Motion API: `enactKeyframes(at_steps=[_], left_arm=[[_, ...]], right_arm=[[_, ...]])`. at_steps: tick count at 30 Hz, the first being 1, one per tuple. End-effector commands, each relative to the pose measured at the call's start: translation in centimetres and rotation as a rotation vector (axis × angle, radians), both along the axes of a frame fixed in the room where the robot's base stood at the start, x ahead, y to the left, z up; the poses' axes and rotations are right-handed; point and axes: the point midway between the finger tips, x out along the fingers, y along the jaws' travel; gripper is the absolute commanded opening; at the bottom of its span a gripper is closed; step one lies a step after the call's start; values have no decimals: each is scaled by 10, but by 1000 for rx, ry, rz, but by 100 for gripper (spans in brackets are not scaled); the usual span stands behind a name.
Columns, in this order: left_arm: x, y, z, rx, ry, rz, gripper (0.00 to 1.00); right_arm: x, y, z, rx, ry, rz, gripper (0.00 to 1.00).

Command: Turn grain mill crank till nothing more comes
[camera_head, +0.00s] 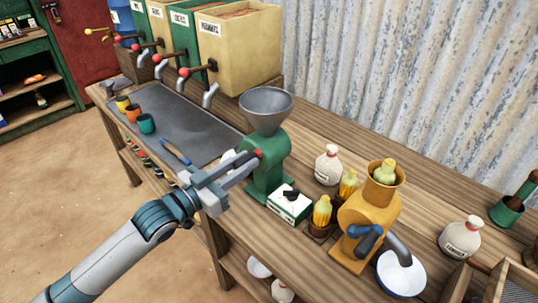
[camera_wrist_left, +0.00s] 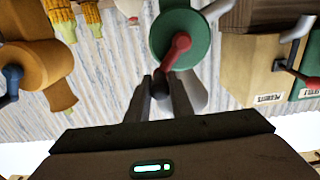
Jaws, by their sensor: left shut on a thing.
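The green grain mill (camera_head: 268,170) with a grey metal hopper (camera_head: 266,108) stands on the wooden bench. My left gripper (camera_head: 246,162) reaches to its front and is shut on the crank's handle. In the left wrist view the picture is upside down: the red crank arm (camera_wrist_left: 176,50) runs from the green mill body (camera_wrist_left: 196,36) to a dark knob (camera_wrist_left: 160,84) between my fingers (camera_wrist_left: 161,92). The inside of the hopper shows no clear grain. The mill's outlet is hidden behind my gripper. My right gripper is not in view.
A yellow corn mill (camera_head: 361,225) stands further right above a white bowl (camera_head: 401,274). Labelled bins (camera_head: 240,45) with taps stand at the back left. A grey mat (camera_head: 185,118) with cups lies left.

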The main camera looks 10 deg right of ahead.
Motion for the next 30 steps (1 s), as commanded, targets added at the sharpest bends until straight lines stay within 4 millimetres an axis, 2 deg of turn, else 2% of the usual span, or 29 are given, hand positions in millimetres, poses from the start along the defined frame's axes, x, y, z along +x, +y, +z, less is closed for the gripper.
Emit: enactKeyframes(at_steps=[4, 5, 6, 8, 20, 30], left_arm=[[0, 0, 0, -1, -1, 0, 9], [0, 0, 0, -1, -1, 0, 23], [0, 0, 1, 0, -1, 0, 32], [0, 0, 1, 0, -1, 0, 44], [-1, 3, 1, 1, -1, 1, 44], [-16, 24, 2, 0, 0, 1, 44]], right_arm=[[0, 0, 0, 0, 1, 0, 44], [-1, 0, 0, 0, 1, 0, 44], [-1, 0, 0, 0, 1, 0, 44], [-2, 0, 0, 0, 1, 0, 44], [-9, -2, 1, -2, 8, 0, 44], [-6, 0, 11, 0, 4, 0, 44]])
